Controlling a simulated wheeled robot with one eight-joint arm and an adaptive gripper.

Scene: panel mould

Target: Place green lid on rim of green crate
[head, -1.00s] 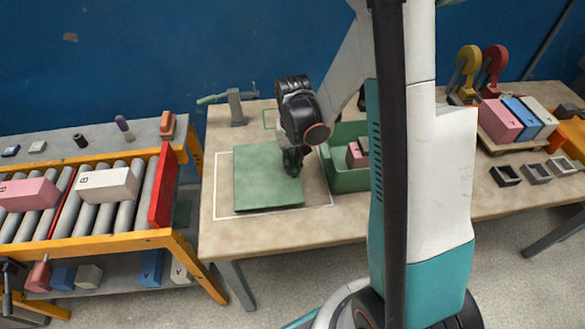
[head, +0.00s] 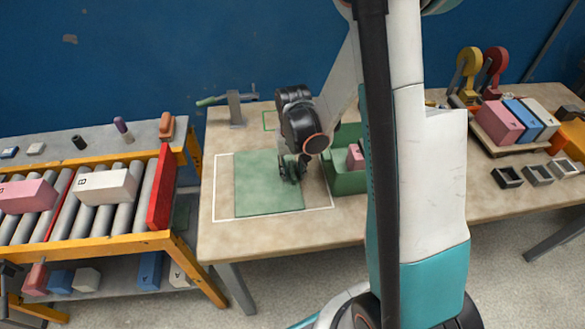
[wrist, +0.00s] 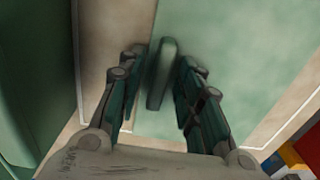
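The green lid (head: 262,190) is a flat square slab inside a white outline on the table, left of the green crate (head: 345,181). It seems to lie flat on the table. Its upright handle (wrist: 161,75) stands near one edge in the wrist view. My gripper (head: 291,174) is low over the lid's right side. In the wrist view my gripper (wrist: 164,72) has one finger on each side of the handle, with narrow gaps showing, so it looks open around it. The crate is partly hidden behind my arm, and a pink block (head: 354,157) shows inside it.
A roller conveyor (head: 80,241) with pink and white blocks stands at the left. A clamp (head: 234,107) stands at the table's back left. Pink, blue and white blocks (head: 500,120) and small dark trays (head: 508,177) are on the right. The table front (head: 270,237) is clear.

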